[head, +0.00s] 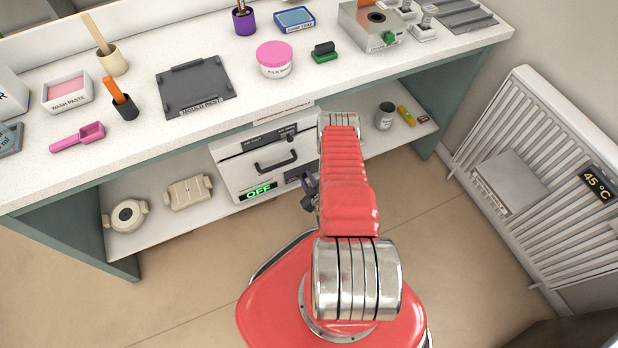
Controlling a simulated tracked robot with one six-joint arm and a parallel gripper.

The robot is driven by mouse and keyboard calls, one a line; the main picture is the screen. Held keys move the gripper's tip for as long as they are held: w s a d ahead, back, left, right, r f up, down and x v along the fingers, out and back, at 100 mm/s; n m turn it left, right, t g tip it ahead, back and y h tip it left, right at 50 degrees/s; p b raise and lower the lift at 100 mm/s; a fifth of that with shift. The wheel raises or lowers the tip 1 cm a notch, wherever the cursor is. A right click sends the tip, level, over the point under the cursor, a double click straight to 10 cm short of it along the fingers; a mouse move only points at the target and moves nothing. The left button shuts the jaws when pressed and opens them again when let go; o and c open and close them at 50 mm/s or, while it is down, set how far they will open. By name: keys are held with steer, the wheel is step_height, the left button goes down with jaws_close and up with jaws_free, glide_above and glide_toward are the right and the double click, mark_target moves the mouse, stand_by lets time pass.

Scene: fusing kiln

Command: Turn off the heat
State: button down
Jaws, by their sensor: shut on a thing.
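The white kiln (240,165) stands on the shelf under the bench, with a black handle (275,163) across its front. Its display (258,192) reads OFF in green. A small dark panel (293,179) sits on the lower right of the kiln front. My gripper (309,188) is at the kiln's lower right front, beside that panel, and is largely hidden by my red arm. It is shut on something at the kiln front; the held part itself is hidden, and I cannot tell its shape.
A round cream mould (127,215) and a squarish one (187,192) lie left of the kiln on the shelf. A grey cup (385,116) stands to its right. The benchtop above is crowded. A radiator (520,200) reading 45 °C is on the right; the floor between is clear.

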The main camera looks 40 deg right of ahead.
steer(key=shift+a, duration=0.1)
steer(key=c, duration=1.6)
jaws_free()
steer(key=v, duration=1.3)
steer(key=shift+s+a+r, duration=0.1)
steer(key=shift+s+a, duration=0.05)
steer(key=shift+s, duration=0.15)
